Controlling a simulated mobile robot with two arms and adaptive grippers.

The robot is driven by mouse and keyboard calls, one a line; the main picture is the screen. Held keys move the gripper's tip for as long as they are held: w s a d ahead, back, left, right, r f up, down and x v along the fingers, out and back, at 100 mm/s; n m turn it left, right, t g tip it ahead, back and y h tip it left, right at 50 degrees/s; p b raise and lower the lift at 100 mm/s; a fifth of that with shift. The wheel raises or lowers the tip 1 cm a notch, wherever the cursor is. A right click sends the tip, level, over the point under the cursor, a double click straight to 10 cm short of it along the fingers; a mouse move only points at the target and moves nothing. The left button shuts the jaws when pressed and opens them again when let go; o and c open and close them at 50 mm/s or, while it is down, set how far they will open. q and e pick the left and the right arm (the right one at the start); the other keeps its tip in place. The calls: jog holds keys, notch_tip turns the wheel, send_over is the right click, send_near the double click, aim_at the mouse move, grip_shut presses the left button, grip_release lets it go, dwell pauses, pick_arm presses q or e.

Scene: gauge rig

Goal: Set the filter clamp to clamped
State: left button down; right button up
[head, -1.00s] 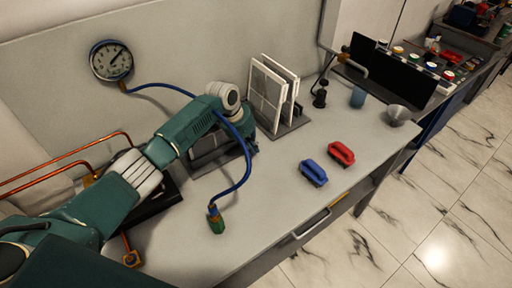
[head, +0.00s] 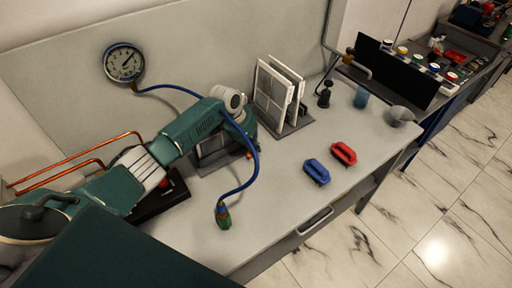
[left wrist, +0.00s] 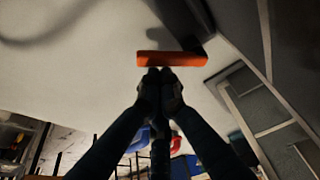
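An orange-red bar (left wrist: 172,59), which looks like the clamp's handle, lies across the left wrist view at the end of a dark arm (left wrist: 188,22). My left gripper (left wrist: 160,80) has its fingertips together just below the bar, touching or very close to it; I see no bar between the fingers. In the head view my left gripper (head: 246,128) is mostly hidden by its own wrist, over a dark-framed unit (head: 215,157) on the bench. A small red tip (head: 249,155) shows beside that unit. The clamp's body and position are hidden. My right gripper is out of view.
A blue hose (head: 247,180) droops past my left wrist to a green-ended fitting (head: 223,215). Upright filter panels (head: 275,90) stand right of the gripper. Blue (head: 316,171) and red (head: 343,153) handled blocks lie near the front edge. A gauge (head: 124,62) hangs behind.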

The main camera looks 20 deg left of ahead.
pick_arm(q)
jog(key=shift+w+f, duration=0.1)
jog(key=shift+w, duration=0.1)
jog(key=shift+w+d+b, duration=0.1)
jog(key=shift+w+b, duration=0.25)
jog(key=shift+b, duration=0.3)
jog(key=shift+w, duration=0.3)
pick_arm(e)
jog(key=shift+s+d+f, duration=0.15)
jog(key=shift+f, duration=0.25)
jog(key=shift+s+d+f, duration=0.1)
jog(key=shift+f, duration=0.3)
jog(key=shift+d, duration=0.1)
pick_arm(q)
jog(key=shift+d, duration=0.15)
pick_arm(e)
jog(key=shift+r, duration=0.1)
